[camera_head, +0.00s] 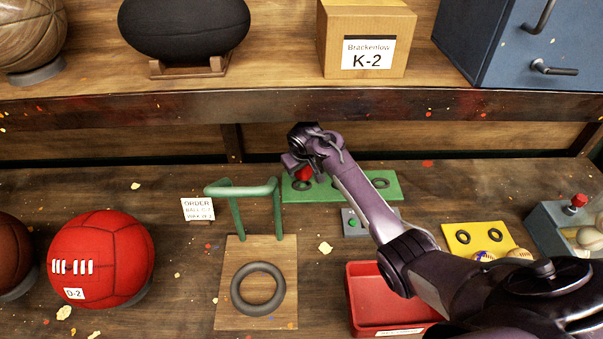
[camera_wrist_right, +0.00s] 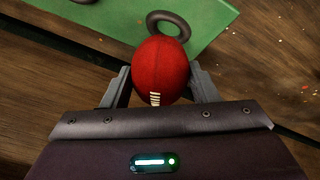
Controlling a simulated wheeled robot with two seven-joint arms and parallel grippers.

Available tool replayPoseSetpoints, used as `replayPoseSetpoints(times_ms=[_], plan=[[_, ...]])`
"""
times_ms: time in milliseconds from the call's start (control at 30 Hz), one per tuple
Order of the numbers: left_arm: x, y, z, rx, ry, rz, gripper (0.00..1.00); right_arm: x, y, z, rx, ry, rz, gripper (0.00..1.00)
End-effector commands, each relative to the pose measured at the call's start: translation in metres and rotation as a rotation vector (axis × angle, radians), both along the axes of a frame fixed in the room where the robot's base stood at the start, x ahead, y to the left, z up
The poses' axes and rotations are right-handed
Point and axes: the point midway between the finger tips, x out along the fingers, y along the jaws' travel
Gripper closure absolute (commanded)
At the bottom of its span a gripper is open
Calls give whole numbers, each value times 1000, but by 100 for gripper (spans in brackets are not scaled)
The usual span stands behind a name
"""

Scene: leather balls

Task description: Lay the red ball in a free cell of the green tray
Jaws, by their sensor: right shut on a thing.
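The small red ball (camera_wrist_right: 160,70), oval with white lacing, sits between the two fingers of my right gripper (camera_wrist_right: 161,88), which is shut on it. In the head view the ball (camera_head: 304,173) shows partly beneath my right gripper (camera_head: 300,168), over the left end of the green tray (camera_head: 329,195). The tray is a flat green board with dark ring cells; one ring (camera_head: 381,183) at its right end is empty. In the wrist view a ring (camera_wrist_right: 183,27) lies just beyond the ball, partly covered by it. I cannot tell the ball's height above the tray. My left gripper is out of view.
A green bar frame (camera_head: 240,190) stands close left of the tray, over a wooden board with a ring. A grey block with a green button (camera_head: 352,224), a red bin (camera_head: 362,272) and a yellow tray (camera_head: 463,228) are nearer. A large red ball (camera_head: 110,258) stands left.

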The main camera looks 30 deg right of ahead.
Motion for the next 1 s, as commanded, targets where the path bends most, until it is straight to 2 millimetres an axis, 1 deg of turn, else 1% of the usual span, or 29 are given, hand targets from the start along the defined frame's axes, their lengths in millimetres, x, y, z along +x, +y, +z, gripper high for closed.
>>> replayPoseSetpoints(times_ms=[100, 233, 300, 533, 733, 767, 900, 1000], plan=[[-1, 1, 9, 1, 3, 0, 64, 0, -2, -15, -3, 4, -2, 75], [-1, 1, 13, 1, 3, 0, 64, 1, -1, -30, -1, 0, -2, 75], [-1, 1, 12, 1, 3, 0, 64, 1, -1, -33, -1, -3, -2, 75], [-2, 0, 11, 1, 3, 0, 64, 1, -1, -34, 0, -2, -1, 75], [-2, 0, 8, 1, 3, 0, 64, 1, 0, -41, 0, -2, -1, 75], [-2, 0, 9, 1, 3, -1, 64, 1, -1, -40, -1, -1, 0, 42], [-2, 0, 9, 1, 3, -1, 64, 0, 0, -40, -1, -1, 0, 24], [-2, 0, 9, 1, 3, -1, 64, 0, 0, -40, 0, -1, -1, 24]])
